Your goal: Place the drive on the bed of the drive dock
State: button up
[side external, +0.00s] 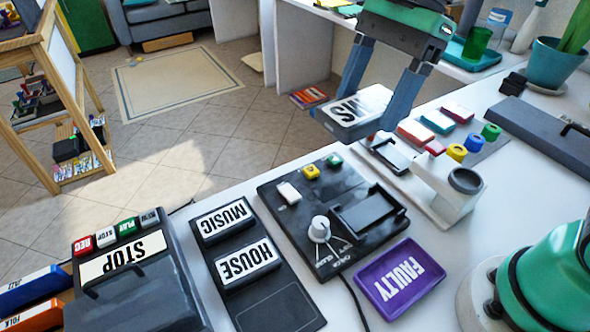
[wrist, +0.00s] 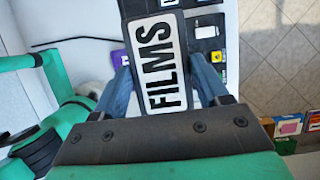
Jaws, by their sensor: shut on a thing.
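My gripper (side external: 352,116) is shut on a dark drive with a white FILMS label (side external: 352,106). It holds the drive in the air, beyond the back edge of the dock in the side view. In the wrist view the FILMS drive (wrist: 164,64) lies between the two blue fingers. The drive dock, a black panel (side external: 283,233), sits on the white table with a knob and white, yellow and green buttons. Its raised black bed (side external: 368,213) looks empty. The drive hides part of the dock in the wrist view.
A purple FAULTY tray (side external: 400,279) lies right in front of the dock. A black rack with MUSIC (side external: 223,219) and HOUSE (side external: 247,262) drives stands to its left. A white device with a cup-like end (side external: 458,191) and several coloured blocks stand behind right.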

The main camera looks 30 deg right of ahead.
send_over(366, 213)
jog(key=d, duration=0.1)
notch_tip(366, 213, down, 19)
jog(key=shift+d+f, duration=0.1)
jog(key=shift+d, duration=0.05)
dwell(0.7)
jog(key=o, duration=1.4)
jog(key=shift+f, duration=0.1)
